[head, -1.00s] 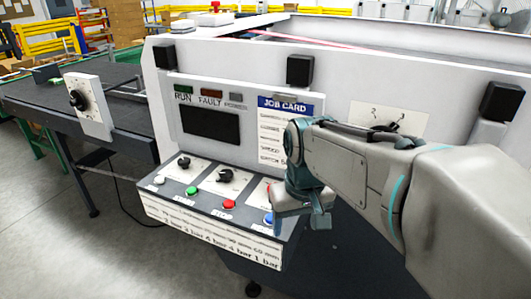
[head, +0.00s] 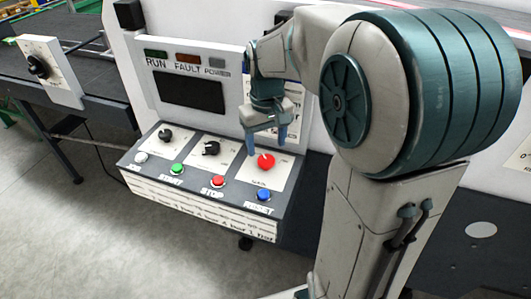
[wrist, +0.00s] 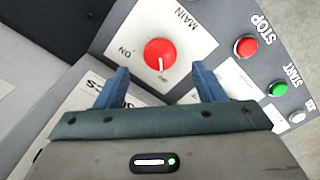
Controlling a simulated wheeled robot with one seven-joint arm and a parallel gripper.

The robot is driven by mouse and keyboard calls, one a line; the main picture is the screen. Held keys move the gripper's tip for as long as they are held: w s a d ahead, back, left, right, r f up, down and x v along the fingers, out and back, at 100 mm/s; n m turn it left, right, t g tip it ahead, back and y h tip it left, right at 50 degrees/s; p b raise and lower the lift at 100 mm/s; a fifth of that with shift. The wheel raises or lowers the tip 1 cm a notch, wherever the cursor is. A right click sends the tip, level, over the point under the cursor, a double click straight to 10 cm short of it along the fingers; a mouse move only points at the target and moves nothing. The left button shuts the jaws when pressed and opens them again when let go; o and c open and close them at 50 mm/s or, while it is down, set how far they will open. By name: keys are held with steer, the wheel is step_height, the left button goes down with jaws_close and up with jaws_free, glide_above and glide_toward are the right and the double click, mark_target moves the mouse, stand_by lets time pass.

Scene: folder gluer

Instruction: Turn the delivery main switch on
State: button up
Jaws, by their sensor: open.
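The main switch is a red round knob (head: 264,161) on a white plate at the right of the sloped control panel. In the wrist view the red knob (wrist: 160,54) shows a white pointer line, with the labels "MAIN" and "ON" on its plate. My gripper (head: 266,141) is just above and behind the knob, fingers pointing down. In the wrist view my gripper (wrist: 162,82) is open, with its two blue fingers apart and the knob lying beyond and between their tips. Nothing is between the fingers, and no contact with the knob is visible.
On the panel are two black knobs (head: 211,148), a green button (head: 176,169), a red stop button (head: 217,181), a blue reset button (head: 263,194) and a white button (head: 141,157). A dark screen (head: 190,93) stands behind. Another black knob (head: 39,66) is at left.

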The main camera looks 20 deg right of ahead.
mark_target(266, 159)
step_height(266, 159, down, 5)
steer(key=shift+r, duration=0.1)
stand_by(0.3)
steer(key=c, duration=1)
